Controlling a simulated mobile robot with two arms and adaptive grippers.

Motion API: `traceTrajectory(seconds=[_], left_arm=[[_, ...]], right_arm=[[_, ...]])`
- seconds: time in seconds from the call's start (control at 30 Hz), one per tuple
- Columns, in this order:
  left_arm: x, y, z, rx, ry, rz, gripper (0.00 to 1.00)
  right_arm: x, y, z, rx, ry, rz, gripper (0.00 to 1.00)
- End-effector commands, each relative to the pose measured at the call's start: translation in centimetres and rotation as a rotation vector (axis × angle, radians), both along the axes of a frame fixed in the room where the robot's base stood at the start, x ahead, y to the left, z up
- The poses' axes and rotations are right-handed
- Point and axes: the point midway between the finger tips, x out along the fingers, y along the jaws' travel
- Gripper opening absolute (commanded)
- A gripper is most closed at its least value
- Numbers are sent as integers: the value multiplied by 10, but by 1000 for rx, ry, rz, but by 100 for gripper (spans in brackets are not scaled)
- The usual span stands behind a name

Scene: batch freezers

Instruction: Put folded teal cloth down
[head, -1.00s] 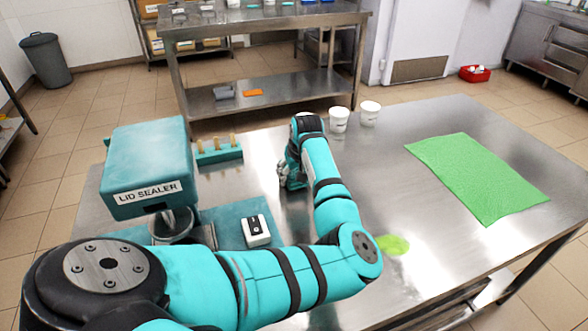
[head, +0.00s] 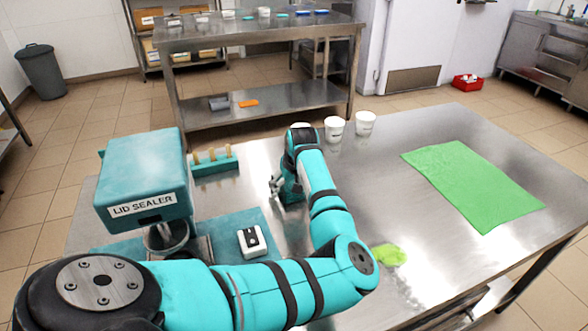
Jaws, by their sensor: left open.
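My left gripper (head: 277,188) is open, low over the steel table (head: 420,130), just right of the teal lid sealer (head: 143,185). Its fingers point down and to the left, and part of it is hidden behind my own wrist. I cannot make out a folded teal cloth in the head view; nothing shows between the fingers. A flat teal mat (head: 218,238) lies under the sealer. A bright green sheet (head: 472,185) lies flat on the right half of the table. My right gripper is not in view.
A small white device with a black top (head: 252,241) sits on the mat. A teal rack with pegs (head: 214,163) stands behind. White cups (head: 335,129) stand at the far edge. A small green patch (head: 389,254) lies right of my elbow. The table between cups and green sheet is clear.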

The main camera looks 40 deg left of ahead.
Motion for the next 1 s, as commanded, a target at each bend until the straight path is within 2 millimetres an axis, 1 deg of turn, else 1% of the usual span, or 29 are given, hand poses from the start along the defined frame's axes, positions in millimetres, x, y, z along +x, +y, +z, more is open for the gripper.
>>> traceTrajectory(seconds=[0.03, 0.1, 0.13, 0.17, 0.2, 0.33, 0.5, 0.7, 0.9, 1.0], left_arm=[[1, 0, -2, 0, -2, 0, 83], [1, 0, 0, -1, -6, 0, 83], [1, -1, 6, 1, -5, 0, 83], [-1, -4, 17, 2, -3, 0, 83], [-3, -7, 27, 3, -4, 0, 83], [-8, -22, 55, 1, -4, -1, 83], [-16, -36, 96, 1, -4, 0, 83], [-24, -51, 136, 0, -4, 0, 83], [-28, -61, 160, 0, -2, -2, 83], [-30, -62, 164, 0, -1, 0, 83]], right_arm=[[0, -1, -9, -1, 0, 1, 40], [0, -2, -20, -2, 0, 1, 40], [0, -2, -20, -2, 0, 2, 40], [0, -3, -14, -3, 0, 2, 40], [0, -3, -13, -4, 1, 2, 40], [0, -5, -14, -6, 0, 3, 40], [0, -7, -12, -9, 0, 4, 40], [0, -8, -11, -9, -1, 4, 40], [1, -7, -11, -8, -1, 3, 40], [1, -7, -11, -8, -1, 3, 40]])
